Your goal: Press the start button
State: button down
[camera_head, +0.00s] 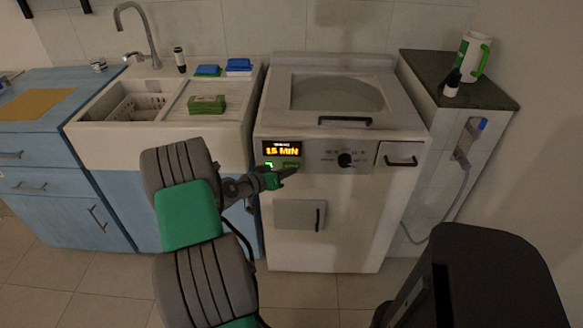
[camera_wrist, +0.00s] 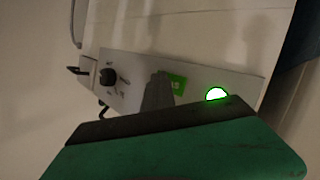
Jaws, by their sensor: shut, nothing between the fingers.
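The white top-loading washing machine (camera_head: 340,226) has a front panel with a lit display (camera_head: 282,148) reading 15 MIN. Below the display are a bright green light or button (camera_head: 269,165) and a green rectangle (camera_head: 291,164). Which is the start button is not readable. In the wrist view the lit round green spot (camera_wrist: 216,94) and the green rectangle (camera_wrist: 177,83) with partly hidden lettering are side by side. My gripper (camera_head: 292,171) is shut and empty, its tip at the panel just by the green rectangle. Its dark fingers (camera_wrist: 158,92) partly cover the rectangle; contact cannot be told.
A black dial (camera_head: 345,160) and a handled drawer (camera_head: 402,155) are right of the buttons. A sink (camera_head: 135,108) with green and blue sponges stands left. A dark-topped cabinet (camera_head: 475,95) with a white-green jug (camera_head: 473,56) stands right.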

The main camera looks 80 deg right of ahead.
jog(key=shift+a, duration=0.1)
jog(key=shift+s+a, duration=0.15)
jog(key=shift+a, duration=0.5)
jog(key=shift+a, duration=0.1)
jog(key=a, duration=0.2)
jog(key=s+a, duration=0.1)
jog(key=a, duration=0.1)
jog(key=shift+a+p, duration=0.3)
jog(key=shift+a, duration=0.05)
dwell(0.5)
